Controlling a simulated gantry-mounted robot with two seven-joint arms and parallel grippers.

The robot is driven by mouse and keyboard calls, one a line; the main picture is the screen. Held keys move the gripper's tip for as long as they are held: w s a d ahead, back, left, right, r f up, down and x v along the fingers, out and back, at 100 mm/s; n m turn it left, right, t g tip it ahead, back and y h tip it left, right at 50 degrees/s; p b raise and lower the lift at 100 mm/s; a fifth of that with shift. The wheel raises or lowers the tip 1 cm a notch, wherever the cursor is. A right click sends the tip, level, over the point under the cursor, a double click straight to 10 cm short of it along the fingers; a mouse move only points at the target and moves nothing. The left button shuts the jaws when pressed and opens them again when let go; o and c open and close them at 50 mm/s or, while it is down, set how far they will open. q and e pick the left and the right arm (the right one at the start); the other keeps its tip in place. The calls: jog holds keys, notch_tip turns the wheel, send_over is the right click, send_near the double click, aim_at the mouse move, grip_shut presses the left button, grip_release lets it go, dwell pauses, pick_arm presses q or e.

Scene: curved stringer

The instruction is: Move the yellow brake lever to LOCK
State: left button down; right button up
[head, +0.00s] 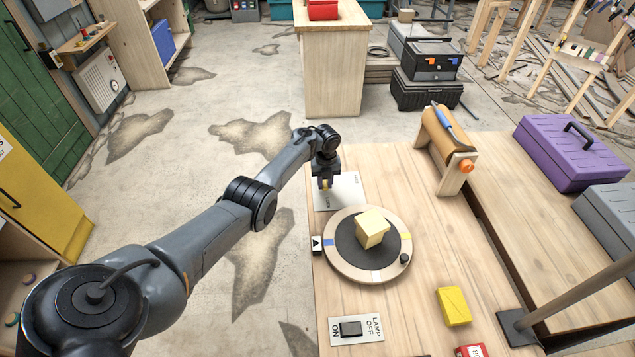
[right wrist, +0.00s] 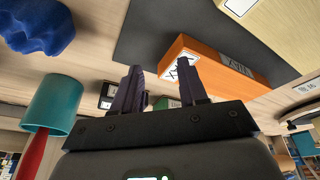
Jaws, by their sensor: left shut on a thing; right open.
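The yellow brake lever (head: 325,186) shows as a small yellow bit between the fingers of my left gripper (head: 326,181) in the head view. That gripper points down and is shut on it. The lever stands on a white plate (head: 350,192) at the far left edge of the workbench. The plate's lettering is too small to read surely, and the gripper hides most of the lever. My right gripper (right wrist: 162,84) shows only in the right wrist view, open, with nothing between its fingers.
A round turntable (head: 345,266) with a cream block (head: 371,228) is just in front of the plate. A lamp switch (head: 351,328) and a yellow box (head: 453,305) are nearer. The right wrist view shows an orange box (right wrist: 205,58) and a teal cup (right wrist: 52,102).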

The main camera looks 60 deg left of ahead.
aim_at(324, 185)
pick_arm(q)
jog(key=shift+s, duration=0.1)
pick_arm(e)
jog(key=shift+a, duration=0.1)
dwell(0.3)
pick_arm(q)
jog(key=c, duration=0.9)
grip_release()
jog(key=shift+r+p, duration=0.35)
jog(key=shift+r, duration=0.25)
pick_arm(e)
jog(key=shift+r, duration=0.3)
pick_arm(q)
notch_tip(324, 185, up, 10)
jog(key=p, duration=0.3)
jog(key=shift+f+p, duration=0.2)
jog(key=shift+p, duration=0.1)
pick_arm(e)
notch_tip(324, 185, up, 4)
jog(key=shift+f, duration=0.15)
pick_arm(q)
jog(key=shift+r, duration=0.1)
